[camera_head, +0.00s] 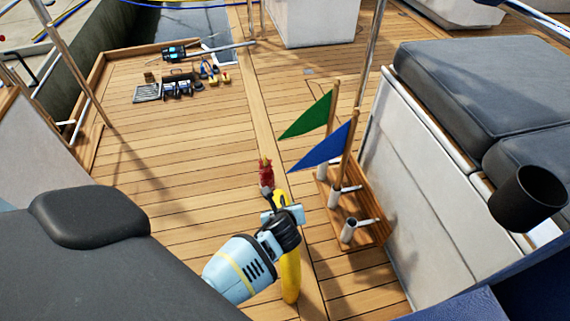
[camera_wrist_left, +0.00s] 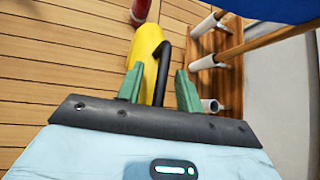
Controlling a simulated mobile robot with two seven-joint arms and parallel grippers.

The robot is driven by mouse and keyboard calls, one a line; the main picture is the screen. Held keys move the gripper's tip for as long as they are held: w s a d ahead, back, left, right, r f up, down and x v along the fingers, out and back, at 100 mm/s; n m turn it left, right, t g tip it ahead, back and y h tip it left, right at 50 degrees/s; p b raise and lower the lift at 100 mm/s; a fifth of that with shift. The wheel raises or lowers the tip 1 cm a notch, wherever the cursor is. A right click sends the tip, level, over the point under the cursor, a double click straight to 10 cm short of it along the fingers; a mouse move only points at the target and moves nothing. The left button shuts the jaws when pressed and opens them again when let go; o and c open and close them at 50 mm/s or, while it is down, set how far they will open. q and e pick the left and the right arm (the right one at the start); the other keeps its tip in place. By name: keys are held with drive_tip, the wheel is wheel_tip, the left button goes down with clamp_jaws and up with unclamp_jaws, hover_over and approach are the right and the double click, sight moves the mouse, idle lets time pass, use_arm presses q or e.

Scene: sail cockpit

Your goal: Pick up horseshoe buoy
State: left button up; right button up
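The yellow horseshoe buoy (camera_head: 290,272) is on the plank deck in the head view, partly hidden behind my left gripper (camera_head: 279,197). In the left wrist view the buoy (camera_wrist_left: 146,52) lies just beyond my left gripper (camera_wrist_left: 160,82). The two green fingers are spread apart. A thin black curved bar (camera_wrist_left: 162,68) shows between them in front of the yellow surface. I cannot tell whether the fingers touch anything. My right gripper is not in view.
A red object (camera_head: 266,173) stands just beyond the buoy. A wooden rack (camera_head: 375,235) with white tubes and green and blue flags (camera_head: 322,150) is close on the right, beside the white seat (camera_head: 400,175). Small gear (camera_head: 180,85) lies farther off at left; deck between is clear.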

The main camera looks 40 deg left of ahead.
use_arm(q)
clamp_jaws()
idle(1.3)
drive_tip(key=shift+w+r, duration=0.1)
